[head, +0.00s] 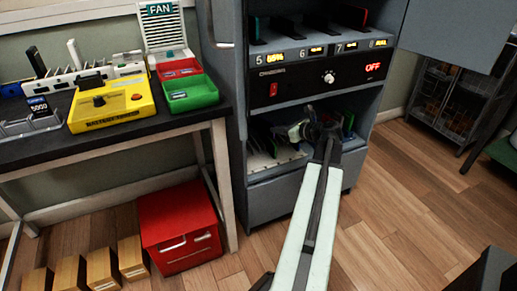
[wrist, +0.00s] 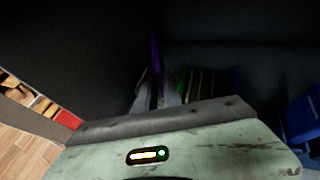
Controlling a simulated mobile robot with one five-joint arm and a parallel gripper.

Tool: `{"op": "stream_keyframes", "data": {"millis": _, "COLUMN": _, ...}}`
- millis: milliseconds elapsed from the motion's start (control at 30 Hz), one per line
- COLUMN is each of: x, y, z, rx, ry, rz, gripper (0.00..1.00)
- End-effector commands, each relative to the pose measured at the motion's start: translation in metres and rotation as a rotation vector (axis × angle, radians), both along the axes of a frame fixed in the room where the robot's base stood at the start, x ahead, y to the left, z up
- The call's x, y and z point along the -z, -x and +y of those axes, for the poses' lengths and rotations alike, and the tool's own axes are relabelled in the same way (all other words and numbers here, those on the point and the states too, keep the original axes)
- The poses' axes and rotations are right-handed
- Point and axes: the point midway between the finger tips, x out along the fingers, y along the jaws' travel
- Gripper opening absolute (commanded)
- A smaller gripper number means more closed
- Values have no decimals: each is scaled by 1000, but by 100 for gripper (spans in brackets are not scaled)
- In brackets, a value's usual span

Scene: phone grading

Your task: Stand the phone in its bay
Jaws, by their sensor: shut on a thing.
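My gripper (head: 318,130) reaches into the dim lower compartment of the grey cabinet (head: 236,150). In the wrist view a thin purple edge, seemingly the phone (wrist: 155,65), stands upright between the grey fingers, so my gripper is shut on it. My wrist hides the phone's lower part, and in the head view I cannot make the phone out. Pale slotted dividers, seemingly bays (head: 265,158), show left of my gripper. Whether the phone touches a bay is too dark to tell.
A blue upright thing (wrist: 304,112) and a green edge (wrist: 183,80) stand right of the phone in the wrist view. Above is a black panel (head: 310,85) reading OFF, under numbered bays. A red drawer box (head: 180,225) stands left on the floor.

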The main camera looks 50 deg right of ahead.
Motion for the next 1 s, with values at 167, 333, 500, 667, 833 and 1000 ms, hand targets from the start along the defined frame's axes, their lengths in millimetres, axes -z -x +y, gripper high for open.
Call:
{"op": "stream_keyframes", "data": {"millis": 167, "x": 0, "y": -19, "z": 49, "rx": -6, "ry": 1, "rz": 0, "gripper": 0}}
{"op": "stream_keyframes", "data": {"millis": 333, "x": 13, "y": -31, "z": 72, "rx": -5, "ry": 1, "rz": 0, "gripper": 0}}
{"op": "stream_keyframes", "data": {"millis": 500, "x": 32, "y": -31, "z": 70, "rx": -4, "ry": 0, "rz": 0, "gripper": 0}}
{"op": "stream_keyframes", "data": {"millis": 667, "x": 32, "y": -31, "z": 70, "rx": -5, "ry": 0, "rz": 0, "gripper": 0}}
{"op": "stream_keyframes", "data": {"millis": 833, "x": 49, "y": -31, "z": 70, "rx": -6, "ry": 1, "rz": 0, "gripper": 0}}
{"op": "stream_keyframes", "data": {"millis": 1000, "x": 75, "y": -32, "z": 73, "rx": -7, "ry": 0, "rz": 0, "gripper": 0}}
